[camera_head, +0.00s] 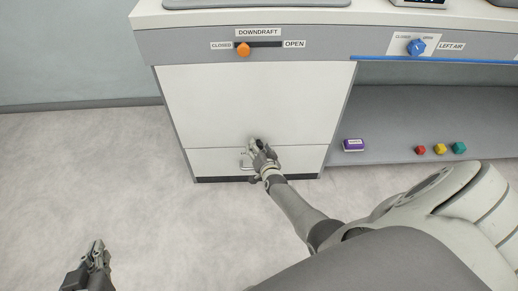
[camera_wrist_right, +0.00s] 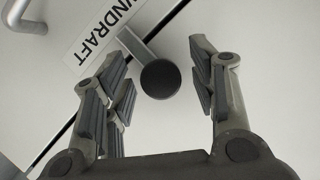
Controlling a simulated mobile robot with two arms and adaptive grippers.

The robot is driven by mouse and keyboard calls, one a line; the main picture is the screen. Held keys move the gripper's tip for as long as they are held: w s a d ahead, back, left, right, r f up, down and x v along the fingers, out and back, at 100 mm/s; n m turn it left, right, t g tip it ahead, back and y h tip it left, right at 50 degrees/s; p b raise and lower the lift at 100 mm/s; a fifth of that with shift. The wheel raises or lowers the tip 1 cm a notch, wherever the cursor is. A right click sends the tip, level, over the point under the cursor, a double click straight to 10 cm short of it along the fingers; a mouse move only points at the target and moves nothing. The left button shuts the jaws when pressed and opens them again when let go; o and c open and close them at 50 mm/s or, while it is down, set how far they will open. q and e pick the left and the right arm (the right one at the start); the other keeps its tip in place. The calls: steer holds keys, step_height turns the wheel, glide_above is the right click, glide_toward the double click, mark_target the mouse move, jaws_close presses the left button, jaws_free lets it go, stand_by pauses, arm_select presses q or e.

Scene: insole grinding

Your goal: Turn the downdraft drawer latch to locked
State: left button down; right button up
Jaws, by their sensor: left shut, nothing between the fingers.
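The downdraft drawer latch is a grey lever with a round black knob (camera_wrist_right: 160,79), at the seam above the drawer in the right wrist view. The lever slants up-left from the knob toward the seam. My right gripper (camera_wrist_right: 162,85) is open, with its fingers on either side of the knob and no clear contact. In the head view my right gripper (camera_head: 260,147) is at the low drawer (camera_head: 305,158) and mostly hides the latch. My left gripper (camera_head: 99,246) is shut and empty over the floor at lower left.
A metal drawer handle (camera_wrist_right: 27,18) is at the upper left of the wrist view, beside a partly visible label (camera_wrist_right: 103,28). An orange slider knob (camera_head: 244,49) and a blue knob (camera_head: 417,47) are on the bench front. A purple box (camera_head: 353,145) and small coloured pieces sit on the right shelf.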

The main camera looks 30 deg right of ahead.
steer(key=shift+s, duration=0.1)
steer(key=v, duration=1.1)
steer(key=shift+s+a+r, duration=0.15)
steer(key=shift+s+r, duration=0.05)
steer(key=shift+s, duration=0.15)
stand_by(0.4)
